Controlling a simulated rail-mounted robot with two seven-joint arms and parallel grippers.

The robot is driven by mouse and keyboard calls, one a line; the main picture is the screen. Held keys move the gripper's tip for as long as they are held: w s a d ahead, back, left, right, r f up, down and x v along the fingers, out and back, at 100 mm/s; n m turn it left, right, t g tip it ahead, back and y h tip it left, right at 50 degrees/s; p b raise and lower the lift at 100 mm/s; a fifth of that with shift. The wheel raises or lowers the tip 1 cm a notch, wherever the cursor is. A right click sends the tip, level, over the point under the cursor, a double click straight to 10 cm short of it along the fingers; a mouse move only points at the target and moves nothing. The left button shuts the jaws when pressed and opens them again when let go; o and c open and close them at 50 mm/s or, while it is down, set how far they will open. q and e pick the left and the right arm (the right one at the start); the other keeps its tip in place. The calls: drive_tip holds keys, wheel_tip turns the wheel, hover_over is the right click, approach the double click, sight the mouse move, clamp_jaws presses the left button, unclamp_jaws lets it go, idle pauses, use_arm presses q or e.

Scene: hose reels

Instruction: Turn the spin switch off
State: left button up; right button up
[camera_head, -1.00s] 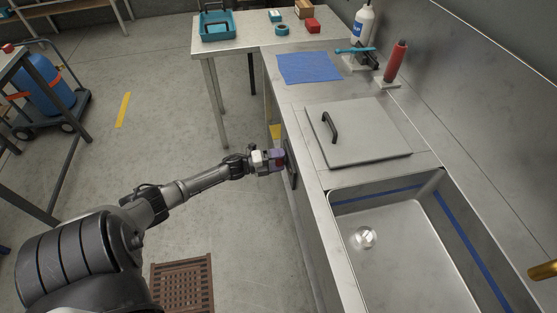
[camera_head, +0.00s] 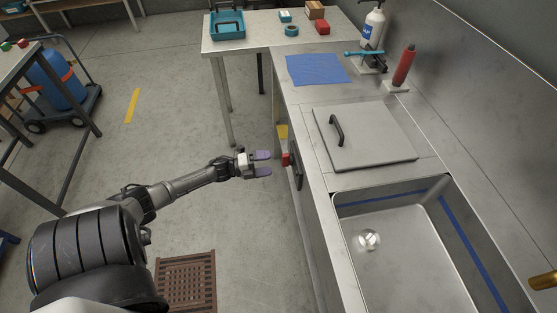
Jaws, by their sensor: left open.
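A red switch knob (camera_head: 286,160) sticks out from a dark panel (camera_head: 296,166) on the front side of the steel counter; I take it to be the spin switch. Its exact setting is too small to read. My left gripper (camera_head: 263,164) is open and empty, with purple finger pads. It points right toward the red knob, with a small gap between fingertips and knob. My right gripper is not in view.
The counter holds a sink (camera_head: 400,245), a grey lid with a black handle (camera_head: 365,135), a blue mat (camera_head: 318,69) and a red bottle (camera_head: 403,66). A brown floor grate (camera_head: 186,280) lies below.

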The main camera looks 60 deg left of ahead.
use_arm(q)
drive_tip(key=v, duration=0.6)
drive_tip(key=shift+s+p, duration=0.25)
drive_tip(key=shift+p, duration=0.15)
drive_tip(key=shift+a, duration=0.1)
